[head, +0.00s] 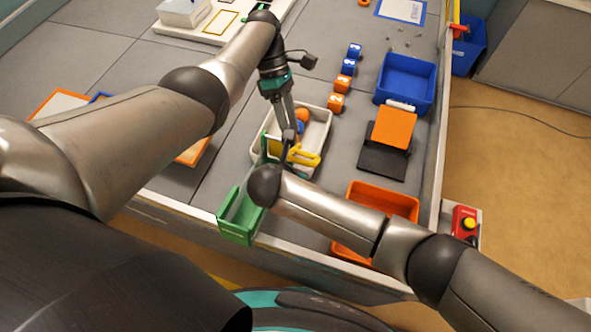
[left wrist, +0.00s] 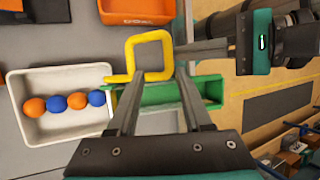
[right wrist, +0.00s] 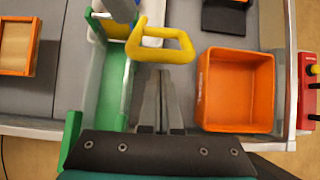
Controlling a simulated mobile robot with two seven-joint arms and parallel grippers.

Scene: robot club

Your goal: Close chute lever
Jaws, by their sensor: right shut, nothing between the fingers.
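The green chute (head: 240,213) stands at the table's front edge, with a yellow lever frame (head: 303,156) at its far end above a white tray. The lever (left wrist: 151,36) also shows in the left wrist view, between and beyond the spread fingers of my left gripper (left wrist: 160,76), which is open and empty. My right gripper (right wrist: 160,74) has its fingers together, empty, just in front of the lever (right wrist: 165,56) and beside the chute (right wrist: 113,95). In the left wrist view my right fingers point at the lever's side; whether they touch it I cannot tell.
The white tray (left wrist: 17,92) holds several orange and blue balls. An orange bin (right wrist: 235,91) lies right of my right gripper.

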